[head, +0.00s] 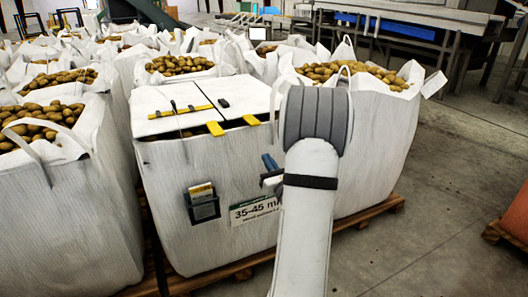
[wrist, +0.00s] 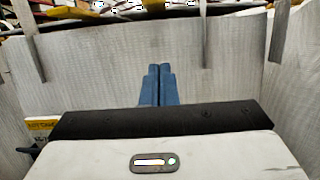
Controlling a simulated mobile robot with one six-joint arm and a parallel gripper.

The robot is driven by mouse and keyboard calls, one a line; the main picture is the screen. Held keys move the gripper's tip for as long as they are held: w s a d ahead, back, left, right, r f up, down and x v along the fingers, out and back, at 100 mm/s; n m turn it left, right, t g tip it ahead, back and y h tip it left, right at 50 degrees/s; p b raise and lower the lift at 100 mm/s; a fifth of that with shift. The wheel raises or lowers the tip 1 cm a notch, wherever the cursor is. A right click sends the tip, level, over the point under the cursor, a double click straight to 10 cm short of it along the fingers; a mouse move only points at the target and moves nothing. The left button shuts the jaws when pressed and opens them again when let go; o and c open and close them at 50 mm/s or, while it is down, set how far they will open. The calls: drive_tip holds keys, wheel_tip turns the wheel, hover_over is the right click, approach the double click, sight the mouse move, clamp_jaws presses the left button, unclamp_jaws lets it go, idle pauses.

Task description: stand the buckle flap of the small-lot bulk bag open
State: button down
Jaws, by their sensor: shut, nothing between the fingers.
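The small-lot bulk bag (head: 165,215) is a white woven bag on a pallet, with pale flaps lying nearly flat across its top. The front flap (head: 235,94) carries yellow straps (head: 190,111) and a small black piece (head: 223,103) that looks like a buckle. Short yellow tabs (head: 215,128) sit at the front edge, beside a dark gap. My gripper (head: 269,162) is in front of the bag's front wall, below the top edge; my arm hides part of the bag. In the wrist view my gripper's blue fingers (wrist: 159,70) are together and empty, facing the bag wall (wrist: 100,75).
A dark pocket with a yellow card (head: 202,190) and a 35-45 label (head: 245,212) are on the bag's front. Potato-filled bags stand close left (head: 60,190), behind and right (head: 380,130). Concrete floor (head: 425,220) is free at the right; an orange object (head: 516,215) stands there.

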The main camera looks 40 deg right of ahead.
sight(252, 129)
drive_tip(key=b+x, duration=0.2)
drive_tip(key=x, duration=0.7)
drive_tip(key=shift+a+f, duration=0.1)
drive_tip(key=shift+a, duration=0.1)
wheel_tip(252, 129, up, 3)
drive_tip(key=shift+s+f, duration=0.1)
drive_tip(key=shift+s, duration=0.1)
drive_tip(key=shift+r+b, duration=0.35)
drive_tip(key=shift+r, duration=0.35)
